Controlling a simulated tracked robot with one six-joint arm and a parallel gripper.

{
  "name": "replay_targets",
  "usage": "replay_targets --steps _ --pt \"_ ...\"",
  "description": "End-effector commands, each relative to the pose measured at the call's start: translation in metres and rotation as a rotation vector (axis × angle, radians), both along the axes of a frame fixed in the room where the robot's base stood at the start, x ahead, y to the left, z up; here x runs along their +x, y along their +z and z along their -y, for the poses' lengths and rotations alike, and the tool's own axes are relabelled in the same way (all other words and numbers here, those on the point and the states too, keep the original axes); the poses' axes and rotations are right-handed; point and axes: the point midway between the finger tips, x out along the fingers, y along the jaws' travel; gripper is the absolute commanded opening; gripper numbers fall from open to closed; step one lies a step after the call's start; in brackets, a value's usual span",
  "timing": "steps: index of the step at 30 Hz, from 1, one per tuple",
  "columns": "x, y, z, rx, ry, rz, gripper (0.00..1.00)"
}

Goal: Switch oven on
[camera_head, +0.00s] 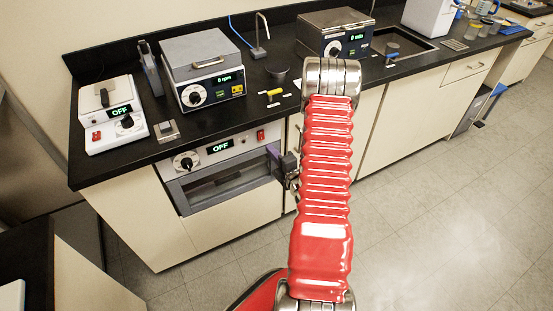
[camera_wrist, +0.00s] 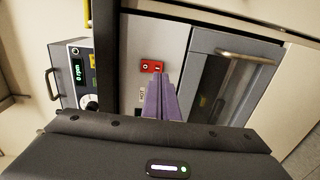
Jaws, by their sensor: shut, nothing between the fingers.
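The oven (camera_head: 215,172) is built in below the black counter, with a display reading OFF, a round knob (camera_head: 186,162) and a red rocker switch (camera_head: 260,135) at its panel's right end. In the wrist view the red switch (camera_wrist: 151,67) sits on the pale panel, turned sideways, beside the oven door (camera_wrist: 213,80). My gripper (camera_head: 271,149) is in front of the panel's right end, just below and right of the switch. Its purple fingers also show in the wrist view (camera_wrist: 161,80), shut and empty, tips close to the switch. I cannot tell whether they touch it.
On the counter above stand a grey box device (camera_head: 205,70) reading 0 rpm and a white hotplate (camera_head: 112,115) reading OFF with its own red switch. Another grey device (camera_head: 335,35) stands farther right. Counter edge (camera_head: 230,123) overhangs the oven. The floor in front is clear.

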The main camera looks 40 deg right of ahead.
Motion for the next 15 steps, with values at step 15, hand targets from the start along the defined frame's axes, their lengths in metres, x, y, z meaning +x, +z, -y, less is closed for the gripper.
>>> replay_targets --steps 15 --pt "0.047 -0.006 0.014 0.001 0.000 0.000 0.00"
